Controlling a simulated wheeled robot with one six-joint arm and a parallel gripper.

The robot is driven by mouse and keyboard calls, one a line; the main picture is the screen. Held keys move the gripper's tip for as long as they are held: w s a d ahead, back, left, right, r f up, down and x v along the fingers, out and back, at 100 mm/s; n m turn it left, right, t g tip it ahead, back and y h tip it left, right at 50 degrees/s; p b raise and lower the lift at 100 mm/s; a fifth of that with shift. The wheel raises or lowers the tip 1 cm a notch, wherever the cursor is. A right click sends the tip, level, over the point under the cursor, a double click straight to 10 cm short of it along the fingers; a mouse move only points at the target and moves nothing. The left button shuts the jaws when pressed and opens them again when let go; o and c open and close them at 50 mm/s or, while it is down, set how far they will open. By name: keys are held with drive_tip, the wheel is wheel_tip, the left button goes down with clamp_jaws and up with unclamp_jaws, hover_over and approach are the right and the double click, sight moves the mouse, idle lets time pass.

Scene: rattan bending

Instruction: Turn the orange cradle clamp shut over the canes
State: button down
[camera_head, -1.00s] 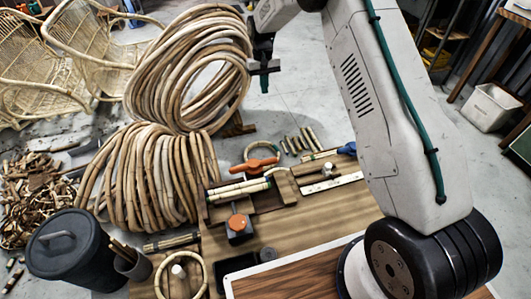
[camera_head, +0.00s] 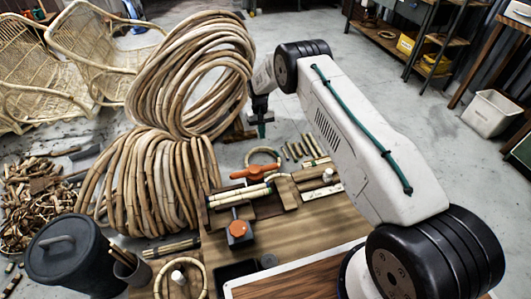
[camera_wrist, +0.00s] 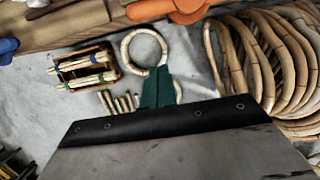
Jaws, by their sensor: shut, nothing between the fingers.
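The orange clamp (camera_head: 253,173) is a lever lying just behind the pale canes (camera_head: 240,196), roughly alongside them rather than across them in the head view. The canes lie side by side in a dark wooden cradle (camera_head: 268,207) on the bench. In the wrist view, part of the orange clamp (camera_wrist: 190,12) shows at the top edge. My gripper (camera_head: 261,127) is shut and empty, fingers down, in the air beyond the clamp. Its green fingers (camera_wrist: 158,90) are together in the wrist view, apart from the clamp.
A cane ring (camera_head: 263,156) and several short cane pieces (camera_head: 300,147) lie beyond the clamp. A grey block with an orange knob (camera_head: 238,230) stands in front of the canes. Large rattan coils (camera_head: 150,185) fill the left. A small cane rack (camera_wrist: 85,70) shows in the wrist view.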

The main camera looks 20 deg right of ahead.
drive_tip(key=s+f, duration=0.6)
drive_tip(key=f, duration=0.4)
drive_tip(key=shift+f, duration=0.15)
